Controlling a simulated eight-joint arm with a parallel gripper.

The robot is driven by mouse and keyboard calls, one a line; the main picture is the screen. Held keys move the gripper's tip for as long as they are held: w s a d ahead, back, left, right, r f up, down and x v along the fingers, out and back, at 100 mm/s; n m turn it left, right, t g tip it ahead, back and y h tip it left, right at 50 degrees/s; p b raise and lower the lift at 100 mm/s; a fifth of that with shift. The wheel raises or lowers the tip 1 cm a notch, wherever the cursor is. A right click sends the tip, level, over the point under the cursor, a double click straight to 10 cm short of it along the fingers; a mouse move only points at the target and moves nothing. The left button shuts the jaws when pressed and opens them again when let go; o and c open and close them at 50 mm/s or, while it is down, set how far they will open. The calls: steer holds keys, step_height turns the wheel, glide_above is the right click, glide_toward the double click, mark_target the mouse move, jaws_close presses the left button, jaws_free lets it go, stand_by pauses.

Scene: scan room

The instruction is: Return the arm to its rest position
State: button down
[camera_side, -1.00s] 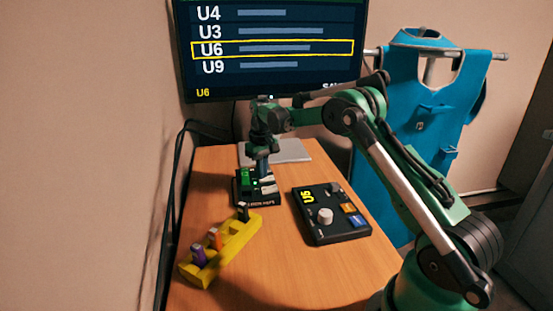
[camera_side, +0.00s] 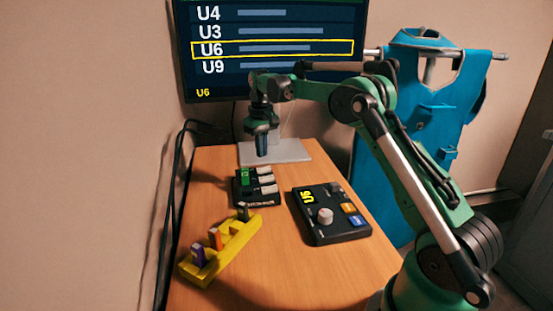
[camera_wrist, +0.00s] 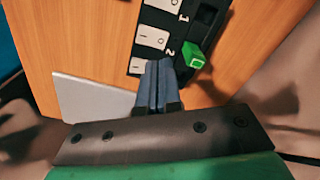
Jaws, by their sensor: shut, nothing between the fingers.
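My gripper (camera_side: 262,146) hangs pointing down over the far end of the desk, above the grey flat slab and behind the black switch block. Its fingers are together with nothing between them. In the wrist view the closed fingers (camera_wrist: 158,85) show as two blue-grey bars side by side, and the switch block (camera_wrist: 150,40) lies beyond their tips. My green arm reaches in from the right, bent at the elbow.
The switch block (camera_side: 258,200) has white rockers and a green piece (camera_side: 246,176). A yellow holder (camera_side: 228,245) with coloured pegs stands front left. A black control box (camera_side: 335,228) reads U6. A monitor (camera_side: 270,75) stands behind. A blue apron (camera_side: 415,120) hangs right.

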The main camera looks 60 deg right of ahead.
steer(key=shift+r, duration=0.25)
steer(key=shift+a, duration=0.1)
steer(key=s+a+r+t, duration=0.2)
steer(key=a+r, duration=0.3)
steer(key=a, duration=0.1)
steer(key=s+a+f+n+t, duration=0.2)
steer(key=s+a+t, duration=0.3)
steer(key=s+a, duration=0.8)
steer(key=shift+s+n, duration=0.5)
steer(key=shift+s, duration=0.05)
